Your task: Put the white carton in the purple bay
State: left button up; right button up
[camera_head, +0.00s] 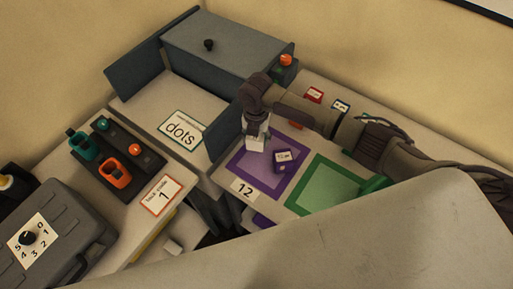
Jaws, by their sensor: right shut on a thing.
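The white carton (256,138) is under my right gripper (257,119), which is shut on its top and points down. The carton shows over the far left part of the purple bay (261,176), a purple-framed square. I cannot tell whether its base touches the surface. My gripper and wrist hide its top. A small dark purple block (284,167) with a white label lies in the bay, to the right of the carton. My left gripper is not in view.
A green-framed bay (318,197) lies right of the purple one, and a "12" card (244,189) in front. A grey box (225,48) with open dark panels stands behind left. Small red (314,95) and blue (341,105) items lie beyond my arm. The purple bay's near part is clear.

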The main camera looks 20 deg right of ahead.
aim_at(256, 146)
jog(key=shift+f+b, duration=1.85)
jog(key=shift+f, duration=0.1)
jog(key=shift+r, duration=0.1)
jog(key=shift+s+f, duration=0.1)
jog(key=shift+f, duration=0.1)
jog(key=o, duration=1.2)
jog(key=shift+o, duration=0.2)
jog(key=shift+r, duration=0.1)
